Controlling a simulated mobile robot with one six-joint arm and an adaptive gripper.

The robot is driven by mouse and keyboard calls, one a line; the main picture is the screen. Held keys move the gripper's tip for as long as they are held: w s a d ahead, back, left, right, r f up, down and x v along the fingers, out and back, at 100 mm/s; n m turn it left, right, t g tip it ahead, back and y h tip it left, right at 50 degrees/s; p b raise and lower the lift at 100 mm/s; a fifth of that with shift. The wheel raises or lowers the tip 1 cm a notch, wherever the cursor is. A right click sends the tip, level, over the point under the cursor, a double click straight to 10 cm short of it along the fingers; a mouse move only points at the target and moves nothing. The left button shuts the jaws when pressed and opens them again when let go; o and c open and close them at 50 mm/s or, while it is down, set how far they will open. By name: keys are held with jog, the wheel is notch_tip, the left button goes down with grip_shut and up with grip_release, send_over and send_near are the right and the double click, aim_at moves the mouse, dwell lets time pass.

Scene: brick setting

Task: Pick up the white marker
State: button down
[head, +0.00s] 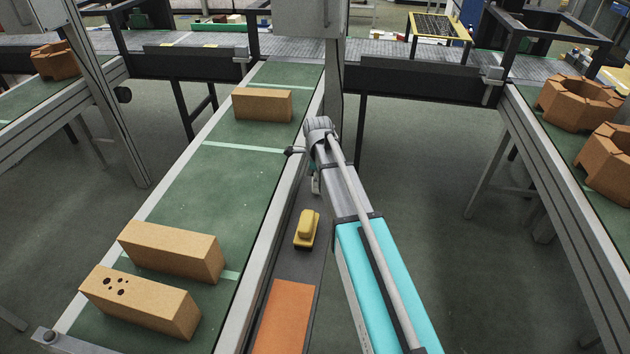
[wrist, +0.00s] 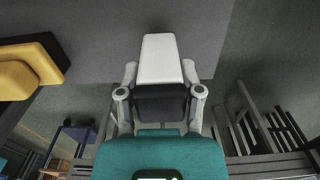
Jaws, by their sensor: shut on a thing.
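The white marker (wrist: 160,55) shows in the wrist view as a pale, blocky, tapering piece between my fingertips. My gripper (wrist: 160,74) is shut on it, with one finger on each side. Behind it is a plain grey surface; I cannot tell whether the marker touches that surface. In the head view my gripper (head: 315,182) is mostly hidden behind my own arm, above the narrow dark ledge beside the green conveyor. The marker cannot be made out clearly there.
A yellow block with a black base (head: 306,230) stands on the dark ledge near my gripper, and an orange sheet (head: 284,318) lies nearer. Bricks (head: 170,250) rest on the green conveyor (head: 225,190) at left. A metal post (head: 334,90) rises just beyond my arm.

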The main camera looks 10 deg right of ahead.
jog(key=shift+r, duration=0.1)
jog(key=shift+r+p, duration=0.95)
jog(key=shift+p, duration=0.1)
jog(key=s+a+r+p, duration=0.7)
jog(key=s+r+p, duration=0.4)
jog(key=s, duration=0.1)
jog(key=c, duration=0.9)
grip_release()
jog(key=shift+c, duration=1.1)
